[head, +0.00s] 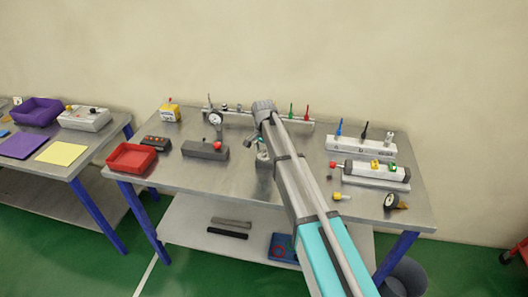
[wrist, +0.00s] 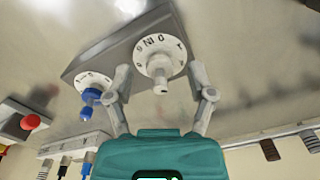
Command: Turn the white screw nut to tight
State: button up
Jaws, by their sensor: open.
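The white screw nut (wrist: 160,62) is a round dial with dark markings and a small stub in its middle, on a grey block (wrist: 98,50) in the wrist view. My gripper (wrist: 160,72) is open, with one finger on each side of the nut. The right finger is very close to the rim; I cannot tell if either finger touches it. The nut is hidden behind my arm in the head view, where little of my gripper (head: 263,158) shows.
A blue knob (wrist: 90,94) with a white dial sits left of the nut. A red knob (wrist: 31,122) is further left. The table's front middle is clear.

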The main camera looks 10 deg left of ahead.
jog(key=shift+c, duration=0.2)
grip_shut()
jog(key=shift+n, duration=0.3)
jog(key=n, duration=1.4)
jog(key=shift+d+n, duration=0.1)
jog(key=shift+n, duration=2.6)
